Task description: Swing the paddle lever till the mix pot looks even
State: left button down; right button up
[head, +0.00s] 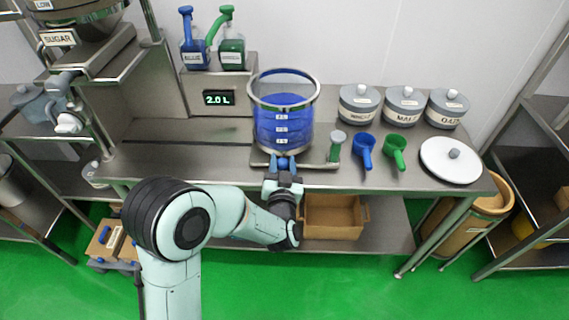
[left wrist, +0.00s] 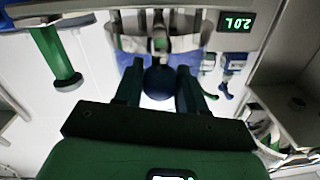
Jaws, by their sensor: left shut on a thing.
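The mix pot (head: 284,122) is a clear cylinder with a metal rim on the steel bench. Its contents look blue, with no clear streaks visible at this size; white level labels run down its front. My left gripper (head: 284,180) is low at the pot's front. In the left wrist view, its fingers (left wrist: 158,90) are shut on a dark blue ball knob (left wrist: 159,82) in front of the pot (left wrist: 190,38). Whether this knob belongs to the paddle lever cannot be told, as the gripper hides its lower part. My right gripper is out of view.
A green grey-capped post (head: 335,146) stands just right of the pot. Blue (head: 364,149) and green (head: 396,150) scoops, lidded jars (head: 404,104) and a white round lid (head: 456,160) lie further right. A display (head: 218,98) reads 2.0 L. A cardboard box (head: 332,216) is below.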

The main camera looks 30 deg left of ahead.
pick_arm(q)
jog(key=shift+a+r, duration=0.25)
jog(key=shift+r, duration=0.05)
jog(key=c, duration=0.7)
grip_release()
jog(key=shift+f, duration=0.1)
jog(key=shift+d, duration=0.1)
jog(key=shift+s+d+f, duration=0.1)
